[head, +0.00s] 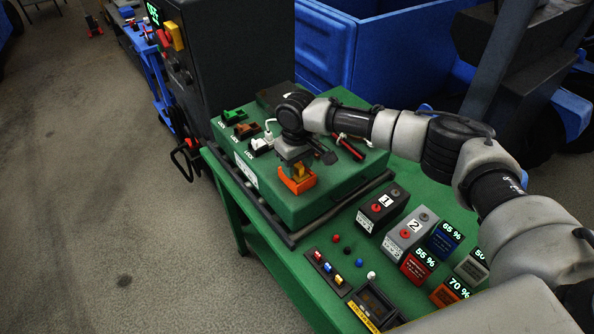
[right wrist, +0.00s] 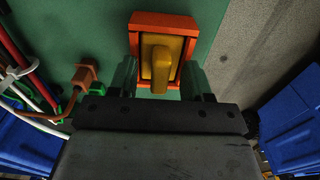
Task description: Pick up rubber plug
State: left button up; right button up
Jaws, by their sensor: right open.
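My right gripper (head: 297,168) is open just above an orange-framed switch (head: 299,186) with a yellow knob, on the green box. In the right wrist view the open fingers (right wrist: 160,74) stand either side of the switch's near end (right wrist: 160,57); I cannot tell if they touch it. No part is clearly marked as the rubber plug. Plug-like pieces on the box's left are green (head: 232,116), brown (head: 246,130) and white (head: 262,145). A brown plug with a cable (right wrist: 84,76) shows in the right wrist view. My left gripper is not in view.
The green table (head: 322,243) holds boxes marked 1 (head: 382,206) and 2 (head: 409,230), percent displays (head: 419,263) and several small coloured knobs (head: 347,251). A dark cabinet (head: 235,60) stands behind, with a blue bin (head: 345,50). Open floor (head: 110,230) lies left.

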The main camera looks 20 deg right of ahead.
jog(key=shift+f, duration=0.1)
jog(key=shift+c, duration=0.5)
jog(key=c, duration=0.7)
jog(key=shift+r+b, duration=0.3)
jog(key=shift+r, duration=0.3)
notch_tip(320, 180, up, 2)
jog(key=shift+r+b, duration=0.15)
jog(key=shift+b, duration=0.3)
jog(key=s+d+r+b, duration=0.1)
jog(key=d+r+b, duration=0.1)
jog(key=d+r, duration=0.5)
jog(key=d, duration=0.4)
jog(key=shift+s+d+r+b, duration=0.3)
jog(key=shift+b, duration=0.1)
